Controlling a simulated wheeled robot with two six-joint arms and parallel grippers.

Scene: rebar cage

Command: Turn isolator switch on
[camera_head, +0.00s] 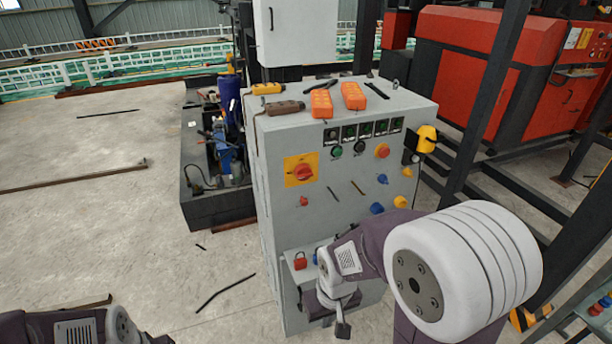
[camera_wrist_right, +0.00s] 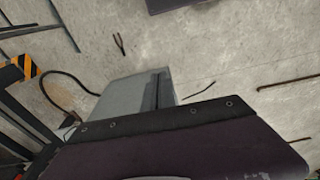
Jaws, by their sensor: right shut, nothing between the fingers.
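The isolator switch (camera_head: 302,172) is a red rotary knob on a yellow square plate. It sits at the upper left of the front of the grey control cabinet (camera_head: 262,200). Its exact turn position is too small to tell. My right gripper (camera_head: 343,328) is low in front of the cabinet, well below the switch and apart from it. It points down, shut and empty. The right wrist view shows mostly floor and dark panels, with no switch in sight. My left arm shows at the bottom left corner of the head view, its fingers out of frame.
Orange remotes (camera_head: 322,104) and a brown handheld tool (camera_head: 285,108) lie on the cabinet top. Buttons and coloured knobs fill its front, and a red padlock (camera_head: 300,261) shows lower down. A dark post (camera_head: 490,100) stands to the right. The floor left of the cabinet is mostly open.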

